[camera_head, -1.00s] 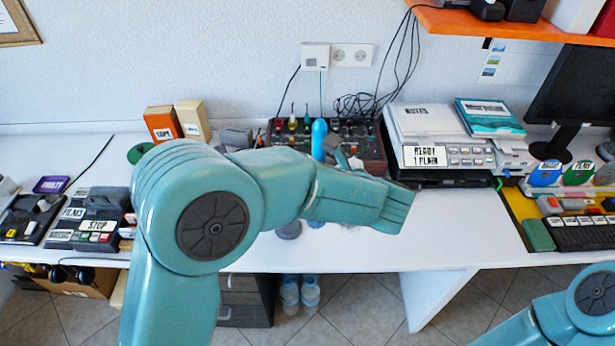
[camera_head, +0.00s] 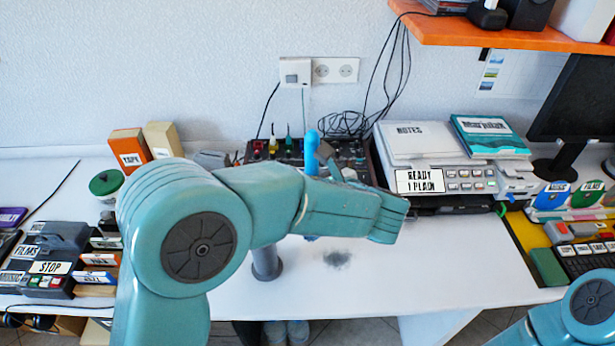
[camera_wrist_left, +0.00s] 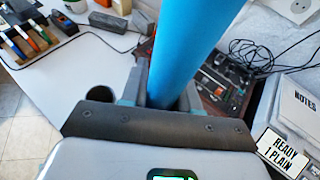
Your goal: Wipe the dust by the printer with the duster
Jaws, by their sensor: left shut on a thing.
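The duster's blue handle (camera_head: 311,152) stands roughly upright behind my left arm in the head view, with a bit of blue below the arm. In the left wrist view the blue handle (camera_wrist_left: 190,45) runs up between the fingers of my left gripper (camera_wrist_left: 163,95), which is shut on it. The duster's head is hidden. A dark grey dust patch (camera_head: 337,259) lies on the white desk, in front of the printer (camera_head: 425,160) and to its left. My right gripper is out of view.
A grey cylindrical holder (camera_head: 266,262) stands on the desk left of the dust. A dark box of tools and knobs (camera_head: 350,155) sits behind my left arm. A green-lidded jar (camera_head: 106,184) and labelled boxes are at left. The desk (camera_head: 430,270) right of the dust is clear.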

